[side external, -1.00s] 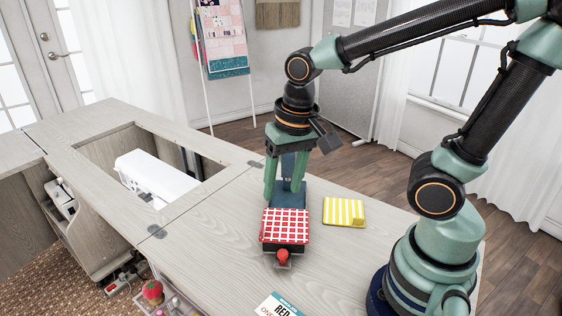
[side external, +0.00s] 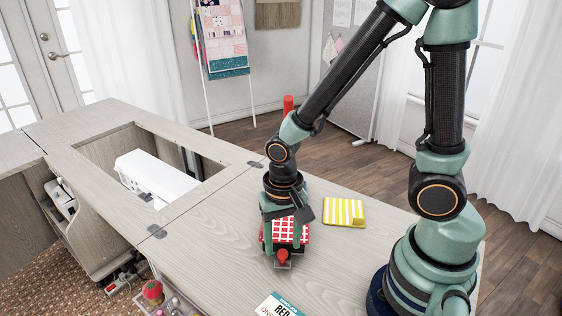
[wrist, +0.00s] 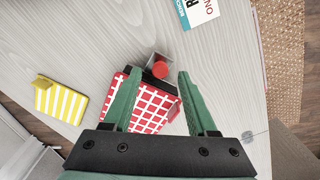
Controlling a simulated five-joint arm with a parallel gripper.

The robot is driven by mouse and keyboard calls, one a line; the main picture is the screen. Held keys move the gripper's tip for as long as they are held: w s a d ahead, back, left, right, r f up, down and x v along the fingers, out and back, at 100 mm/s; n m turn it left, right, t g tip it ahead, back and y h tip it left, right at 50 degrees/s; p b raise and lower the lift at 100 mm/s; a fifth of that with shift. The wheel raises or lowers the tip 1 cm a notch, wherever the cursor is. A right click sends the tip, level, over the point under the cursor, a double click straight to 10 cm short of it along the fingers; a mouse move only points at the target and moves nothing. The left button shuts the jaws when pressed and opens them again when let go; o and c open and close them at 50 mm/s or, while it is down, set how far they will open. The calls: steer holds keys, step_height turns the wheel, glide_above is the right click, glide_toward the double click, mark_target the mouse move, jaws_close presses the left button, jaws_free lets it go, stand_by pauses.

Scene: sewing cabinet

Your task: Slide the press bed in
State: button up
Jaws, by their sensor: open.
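The press bed (side external: 288,231), a red-and-white checked pad on a dark block, lies on the cabinet top. A red knob (side external: 282,256) stands at its near end. In the wrist view the bed (wrist: 155,106) lies between my fingers, with the knob (wrist: 160,69) between the fingertips. My gripper (side external: 284,244) is open and points down over the bed, a finger on either side; its fingers also show in the wrist view (wrist: 158,74). I cannot tell whether they touch the bed. My arm hides the press's dark blue frame.
A yellow-striped block (side external: 343,211) lies right of the bed. A lettered card (side external: 279,306) lies at the near edge. A white sewing machine (side external: 155,180) sits in the opening at left. The worktop between is clear.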

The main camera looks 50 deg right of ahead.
steer(key=shift+f, duration=1)
jaws_close()
stand_by(0.9)
